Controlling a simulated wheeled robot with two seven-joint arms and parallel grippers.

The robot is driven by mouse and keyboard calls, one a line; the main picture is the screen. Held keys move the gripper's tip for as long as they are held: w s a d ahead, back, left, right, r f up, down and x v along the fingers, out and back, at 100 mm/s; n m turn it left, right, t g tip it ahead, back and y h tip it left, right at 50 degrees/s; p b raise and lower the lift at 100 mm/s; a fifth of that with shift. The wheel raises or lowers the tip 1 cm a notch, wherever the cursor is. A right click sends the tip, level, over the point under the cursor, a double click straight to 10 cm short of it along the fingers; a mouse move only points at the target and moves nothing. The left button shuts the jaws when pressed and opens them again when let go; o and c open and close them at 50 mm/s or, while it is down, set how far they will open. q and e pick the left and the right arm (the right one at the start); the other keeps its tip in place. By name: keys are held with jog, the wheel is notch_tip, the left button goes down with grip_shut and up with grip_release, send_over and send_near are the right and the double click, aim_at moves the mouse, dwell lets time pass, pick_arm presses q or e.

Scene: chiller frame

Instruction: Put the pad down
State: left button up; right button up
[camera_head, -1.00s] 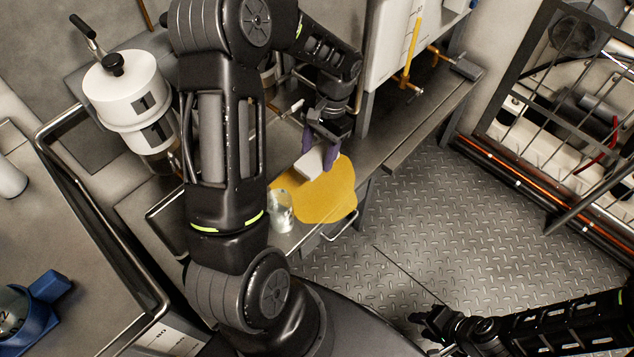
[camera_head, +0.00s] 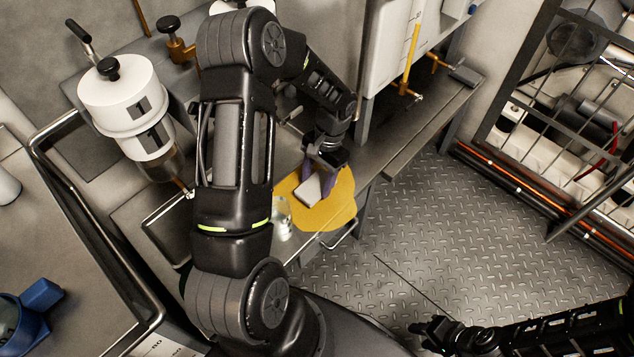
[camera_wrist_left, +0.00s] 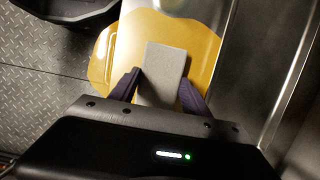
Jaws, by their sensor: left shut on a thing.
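The pad (camera_head: 308,191) is a small light grey block in the head view. My left gripper (camera_head: 317,187) has its purple fingers on either side of it and is shut on it. The pad is over a yellow sheet (camera_head: 338,212) on the metal bench; I cannot tell if it touches the sheet. In the left wrist view the pad (camera_wrist_left: 165,68) lies between the fingers, over the yellow sheet (camera_wrist_left: 203,45). My right gripper (camera_head: 428,330) is low at the right, away from the bench, and its jaws are unclear.
A clear glass (camera_head: 281,218) stands beside the sheet's left edge. A white canister (camera_head: 122,100) with a black knob is on the left. A metal tray (camera_head: 168,228) lies left of my arm. The bench (camera_head: 425,118) is clear to the right, below a white unit.

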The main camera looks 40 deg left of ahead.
aim_at(325, 176)
pick_arm(q)
jog(key=shift+f, duration=0.55)
jog(key=shift+f, duration=0.1)
jog(key=shift+f+b, duration=0.25)
jog(key=shift+b, duration=0.05)
jog(key=o, duration=1.3)
jog(key=shift+r, duration=0.15)
jog(key=shift+r+p, duration=0.3)
jog(key=shift+p, duration=0.1)
jog(key=p+v, duration=0.1)
jog(key=v, duration=1.1)
